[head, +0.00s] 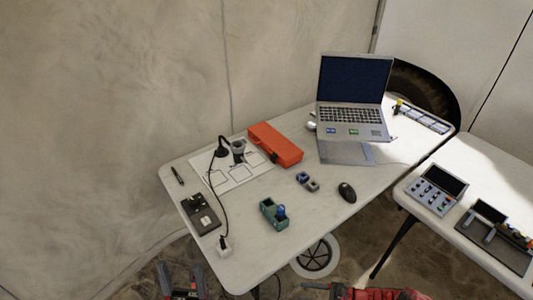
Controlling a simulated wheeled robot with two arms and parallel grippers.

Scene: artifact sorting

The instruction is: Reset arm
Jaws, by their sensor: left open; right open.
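My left gripper (182,279) shows at the bottom left in the head view, with its two red fingers apart and nothing between them. It is in front of the white table, below the near left edge. My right gripper (335,290) shows at the bottom, right of the middle, partly cut off by the frame edge. It is open and I see nothing held in it. Both grippers are apart from the table and its objects.
The white table (240,270) holds an orange box (275,144), a laptop (352,100), a black lamp (221,148), a teal container (273,213), a dark device (201,214) and a mouse (347,192). A second table (480,165) stands at right with a keypad device (437,189).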

